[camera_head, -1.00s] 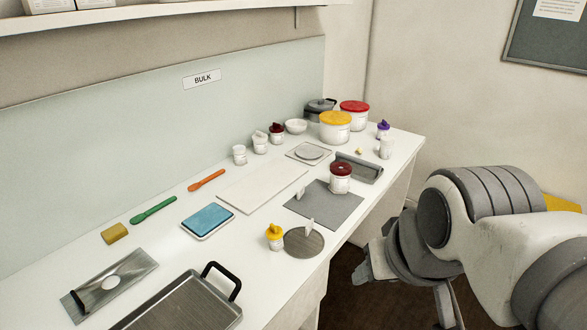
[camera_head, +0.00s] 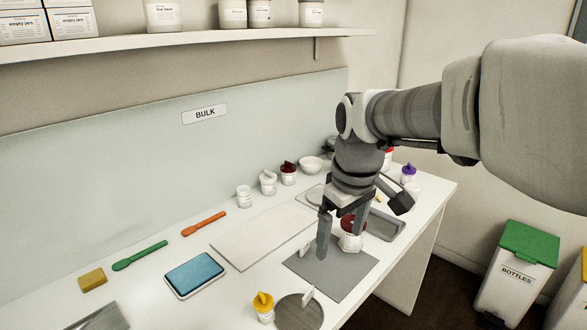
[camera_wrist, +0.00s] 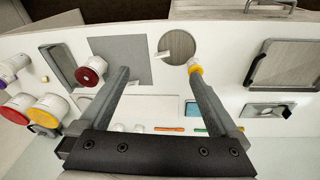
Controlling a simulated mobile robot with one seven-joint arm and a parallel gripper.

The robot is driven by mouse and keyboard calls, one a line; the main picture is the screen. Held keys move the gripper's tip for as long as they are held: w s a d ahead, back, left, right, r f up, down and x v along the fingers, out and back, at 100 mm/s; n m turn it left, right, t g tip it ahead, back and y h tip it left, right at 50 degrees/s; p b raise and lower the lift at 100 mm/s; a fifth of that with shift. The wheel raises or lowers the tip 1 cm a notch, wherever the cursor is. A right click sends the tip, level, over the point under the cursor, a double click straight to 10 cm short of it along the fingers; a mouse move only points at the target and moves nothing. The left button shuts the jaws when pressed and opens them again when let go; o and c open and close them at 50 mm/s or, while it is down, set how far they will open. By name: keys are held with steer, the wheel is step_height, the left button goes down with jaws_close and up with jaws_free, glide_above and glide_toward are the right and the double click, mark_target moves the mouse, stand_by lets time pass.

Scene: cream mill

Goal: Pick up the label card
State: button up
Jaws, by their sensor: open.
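Two small white upright cards show in the head view, and I cannot tell which is the label card. One card (camera_head: 305,248) is at the back left edge of the grey mat (camera_head: 335,272).
A dark-red-lidded jar (camera_head: 352,240) stands close behind my right finger. A yellow-capped bottle (camera_head: 263,305) stands beside the disc. A white board (camera_head: 250,240) and a blue pad (camera_head: 195,273) lie to the left. A green-lidded bin (camera_head: 520,250) is on the floor.

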steer(key=w+a+f+n+g, duration=0.2)
steer(key=w+a+f+n, duration=0.25)
steer(key=w+f, duration=0.3)
steer(key=b, duration=0.1)
glide_above(308, 292)
steer(key=f, duration=1.1)
steer(key=shift+w+f, duration=0.25)
steer(key=shift+w, duration=0.05)
steer(key=shift+m, duration=0.25)
steer(key=shift+s+f+b, duration=0.15)
steer(key=shift+f, duration=1.2)
steer(key=shift+s+f+b, duration=0.15)
steer(key=shift+f, duration=1.15)
steer(key=c, duration=1.4)
steer(key=shift+r, duration=0.1)
